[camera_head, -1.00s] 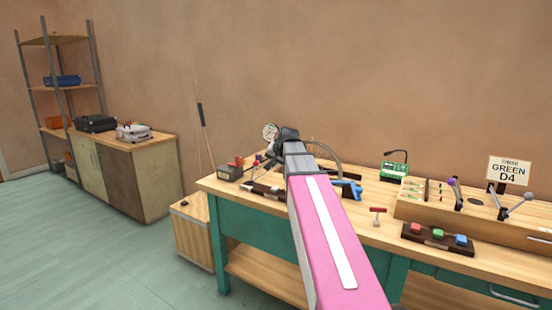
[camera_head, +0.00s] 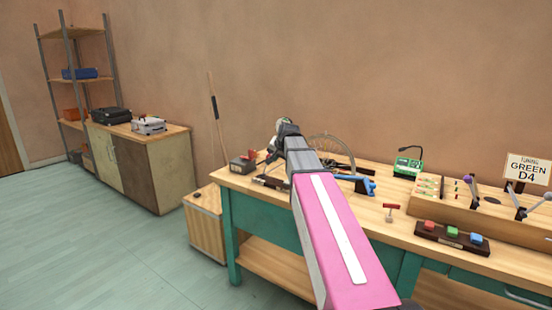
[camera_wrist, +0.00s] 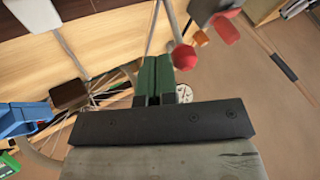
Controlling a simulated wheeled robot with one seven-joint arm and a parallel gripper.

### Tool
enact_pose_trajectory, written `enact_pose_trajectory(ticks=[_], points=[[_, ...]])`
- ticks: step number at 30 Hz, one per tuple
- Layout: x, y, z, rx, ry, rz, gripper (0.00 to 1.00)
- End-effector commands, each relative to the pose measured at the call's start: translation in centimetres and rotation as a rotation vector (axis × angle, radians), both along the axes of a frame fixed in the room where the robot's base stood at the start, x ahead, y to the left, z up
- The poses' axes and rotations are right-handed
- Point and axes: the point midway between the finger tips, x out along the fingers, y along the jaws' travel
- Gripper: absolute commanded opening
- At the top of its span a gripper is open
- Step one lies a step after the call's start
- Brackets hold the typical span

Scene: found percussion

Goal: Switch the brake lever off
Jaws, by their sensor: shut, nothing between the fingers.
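My gripper (camera_wrist: 154,72) is shut and empty, its two green fingers together in the wrist view. A lever with a round red knob (camera_wrist: 185,57) stands just right of the fingertips, very close; I cannot tell if they touch. Its thin shaft runs up toward the bench. I take it for the brake lever, but no label shows. In the head view my arm's wrist (camera_head: 286,130) is over the left end of the workbench (camera_head: 262,205) and hides most of the lever area.
A grey box with red parts (camera_head: 243,163) stands at the bench's left end. A spoked wheel (camera_head: 335,150) and a blue clamp (camera_head: 357,183) are right of my wrist. A red T-handle (camera_head: 391,207) and a coloured-button board (camera_head: 452,236) stand farther right. Floor at left is clear.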

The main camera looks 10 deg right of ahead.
Motion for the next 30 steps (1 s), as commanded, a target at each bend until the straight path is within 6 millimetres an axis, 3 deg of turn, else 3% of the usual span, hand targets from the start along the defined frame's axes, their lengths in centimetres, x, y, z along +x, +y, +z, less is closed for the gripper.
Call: enact_pose_trajectory(ticks=[14, 30], points=[[1.6, 1.4, 1.1, -0.107, 0.107, 0.001, 0.0], [5.5, 5.2, 2.2, -0.405, 0.405, 0.001, 0.0]])
